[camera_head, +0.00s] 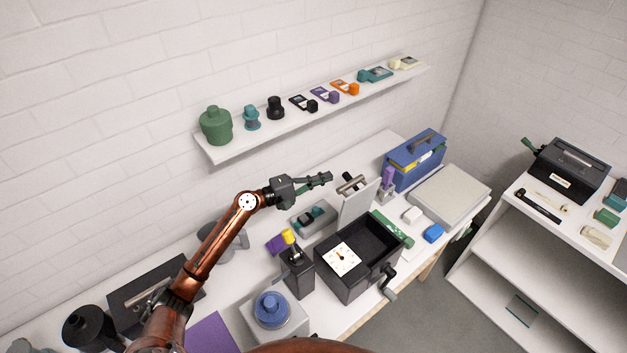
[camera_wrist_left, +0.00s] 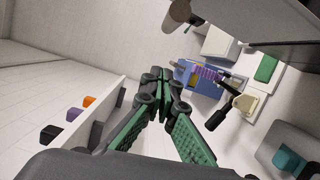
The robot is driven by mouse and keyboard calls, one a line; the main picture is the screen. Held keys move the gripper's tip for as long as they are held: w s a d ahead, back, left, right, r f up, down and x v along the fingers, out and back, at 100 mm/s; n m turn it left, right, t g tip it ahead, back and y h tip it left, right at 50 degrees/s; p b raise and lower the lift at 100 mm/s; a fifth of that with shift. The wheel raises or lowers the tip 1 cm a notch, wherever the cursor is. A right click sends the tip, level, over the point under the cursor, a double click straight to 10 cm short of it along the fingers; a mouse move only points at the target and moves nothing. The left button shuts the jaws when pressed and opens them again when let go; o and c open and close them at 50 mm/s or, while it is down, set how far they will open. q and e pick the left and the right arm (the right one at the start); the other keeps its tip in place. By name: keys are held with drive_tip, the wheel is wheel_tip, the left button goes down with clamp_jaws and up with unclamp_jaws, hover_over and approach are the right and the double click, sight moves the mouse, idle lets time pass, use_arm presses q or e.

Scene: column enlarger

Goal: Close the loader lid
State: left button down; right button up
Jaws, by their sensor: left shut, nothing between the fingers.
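The loader is an open black box (camera_head: 379,275) on the bench, with a white dial on its left part and a crank on its right side. Its lid (camera_head: 358,204) stands up at the back edge, pale on the face I see, with a bar handle (camera_head: 351,184) behind its top. My left gripper (camera_head: 328,178) is shut and empty, above the bench behind the lid and left of the handle, apart from both. Its closed green fingers (camera_wrist_left: 158,78) show in the left wrist view. My right gripper is not in view.
A wall shelf (camera_head: 230,148) with jars and small cartridges runs behind my left gripper. A blue toolbox (camera_head: 413,165) and a pale flat case (camera_head: 449,196) stand to the right.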

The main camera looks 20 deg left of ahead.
use_arm(q)
drive_tip(key=d+p, duration=0.2)
drive_tip(key=d, duration=0.1)
drive_tip(key=d+p, duration=0.1)
drive_tip(key=d, duration=0.1)
drive_tip(key=shift+s+r, duration=0.15)
drive_tip(key=shift+s, duration=0.1)
